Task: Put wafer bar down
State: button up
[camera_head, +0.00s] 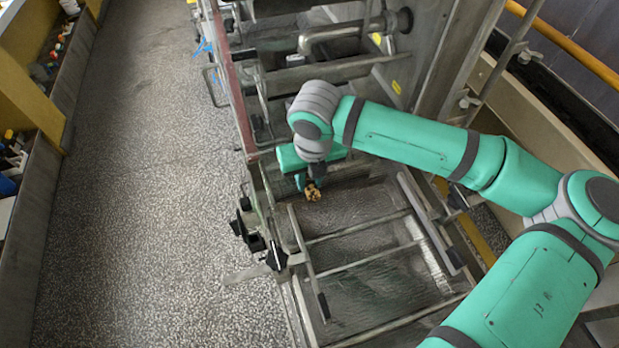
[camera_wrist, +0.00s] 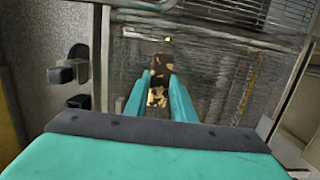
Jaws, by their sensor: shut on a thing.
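The wafer bar (camera_head: 312,191) is small, with dark brown and pale tan patches. My gripper (camera_head: 306,182) is shut on it over the left part of the metal mesh (camera_head: 345,225). In the wrist view the wafer bar (camera_wrist: 160,72) lies between the two teal fingers (camera_wrist: 158,98) and sticks out past their tips. The mesh also shows in the wrist view (camera_wrist: 205,65) behind the bar. I cannot tell whether the bar touches the mesh or is held just above it.
Metal rails (camera_head: 350,262) cross and flank the mesh. Black knobs (camera_head: 250,235) stand out on its left side. Metal pipework (camera_head: 340,35) of the machine rises behind my gripper. A speckled floor (camera_head: 150,180) lies open to the left. A yellow rail (camera_head: 570,45) runs at the upper right.

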aim_at(312, 191)
jog(key=shift+f, duration=0.25)
jog(key=o, duration=0.8)
jog(key=shift+s, duration=0.1)
jog(key=shift+f, duration=0.1)
jog(key=shift+s+a, duration=0.1)
jog(key=shift+a, duration=0.05)
jog(key=shift+a+r, duration=0.1)
jog(key=shift+r, duration=0.2)
jog(key=r, duration=0.4)
jog(key=s+r, duration=0.1)
jog(key=r, duration=0.3)
jog(key=d+r, duration=0.1)
jog(key=r, duration=0.3)
jog(key=shift+s, duration=0.2)
jog(key=shift+d, duration=0.1)
